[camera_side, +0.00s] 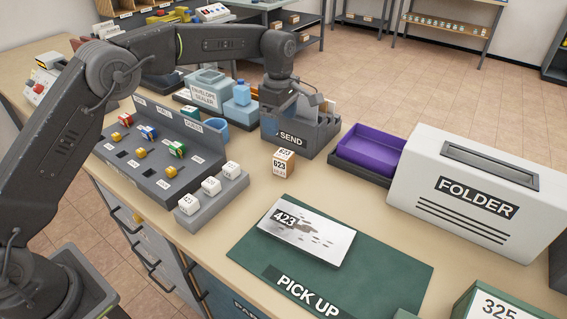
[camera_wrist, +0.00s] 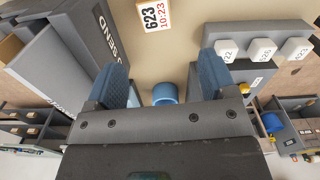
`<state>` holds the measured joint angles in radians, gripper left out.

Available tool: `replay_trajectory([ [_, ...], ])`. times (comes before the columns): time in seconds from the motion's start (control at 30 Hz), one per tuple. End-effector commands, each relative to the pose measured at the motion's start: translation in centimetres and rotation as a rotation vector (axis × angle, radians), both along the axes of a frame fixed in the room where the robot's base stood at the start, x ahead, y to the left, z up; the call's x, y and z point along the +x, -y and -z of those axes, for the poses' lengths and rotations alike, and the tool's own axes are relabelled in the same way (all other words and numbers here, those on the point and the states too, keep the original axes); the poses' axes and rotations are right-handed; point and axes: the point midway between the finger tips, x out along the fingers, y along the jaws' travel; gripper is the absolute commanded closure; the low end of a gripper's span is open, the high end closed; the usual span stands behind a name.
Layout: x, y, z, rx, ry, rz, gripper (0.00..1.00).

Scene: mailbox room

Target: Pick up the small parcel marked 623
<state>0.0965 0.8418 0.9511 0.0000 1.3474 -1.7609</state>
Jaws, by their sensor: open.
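The small parcel marked 623 (camera_side: 283,163) is a tan box with white labels, standing on the bench just in front of the SEND box. In the wrist view its face (camera_wrist: 154,15) reads 623 and 10:23 at the top edge, partly cut off. My gripper (camera_side: 290,102) is over the SEND box, behind and above the parcel. In the wrist view my gripper (camera_wrist: 164,72) has its two blue fingers wide apart with nothing held between them. The parcel lies beyond the fingertips, apart from them.
The grey SEND box (camera_side: 318,138) holds upright items. A blue cup (camera_side: 214,132), a rack of white cubes (camera_side: 229,188) and a sorting panel (camera_side: 150,175) stand to the left. A purple tray (camera_side: 372,150) and white FOLDER machine (camera_side: 470,225) stand right. A card marked 423 (camera_side: 318,239) lies on the green PICK UP mat (camera_side: 385,285).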

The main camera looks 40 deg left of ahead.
Motion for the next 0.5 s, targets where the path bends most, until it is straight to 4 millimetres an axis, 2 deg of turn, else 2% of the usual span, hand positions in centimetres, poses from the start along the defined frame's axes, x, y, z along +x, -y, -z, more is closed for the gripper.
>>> replay_trajectory([
  [0.4, 0.1, 0.1, 7.0, 0.001, -0.005, -0.007, 0.22],
  [0.5, 0.1, 0.1, 8.1, 0.001, -0.003, -0.007, 0.22],
])
